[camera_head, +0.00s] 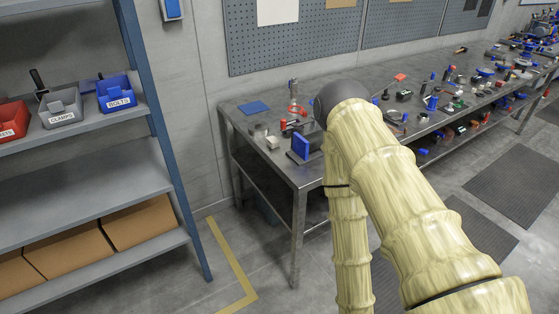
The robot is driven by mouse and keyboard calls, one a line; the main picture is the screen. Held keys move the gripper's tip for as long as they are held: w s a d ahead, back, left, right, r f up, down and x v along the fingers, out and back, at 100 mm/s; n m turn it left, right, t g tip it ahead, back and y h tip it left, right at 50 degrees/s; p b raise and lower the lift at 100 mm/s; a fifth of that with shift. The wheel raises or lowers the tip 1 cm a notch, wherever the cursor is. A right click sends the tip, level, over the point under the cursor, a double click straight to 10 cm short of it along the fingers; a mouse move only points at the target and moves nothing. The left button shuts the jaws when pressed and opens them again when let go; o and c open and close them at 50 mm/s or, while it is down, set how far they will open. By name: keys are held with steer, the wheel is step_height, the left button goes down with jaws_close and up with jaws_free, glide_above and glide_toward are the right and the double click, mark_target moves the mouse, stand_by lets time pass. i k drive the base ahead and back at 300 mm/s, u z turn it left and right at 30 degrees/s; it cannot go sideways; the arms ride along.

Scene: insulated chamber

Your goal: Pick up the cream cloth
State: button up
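A small pale, off-white item (272,142) lies near the left front edge of the metal workbench (262,155). It is too small to tell whether it is the cream cloth, and I see no other clear cream cloth. My arm rises from the lower right, bends at a dark joint over the bench, and its pale yellow links run back down. My gripper is not in the picture. My arm hides part of the bench and the floor behind it.
A flat blue sheet (255,107) and an upright blue-faced block (301,147) are on the bench's left end. Several tools crowd its right side. A shelf unit (90,180) with a blue bin (116,97) stands left. Floor between shelf and bench is clear.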

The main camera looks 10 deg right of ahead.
mark_target(271, 141)
steer(key=u, duration=1)
steer(key=i, duration=1.35)
steer(key=z, duration=0.8)
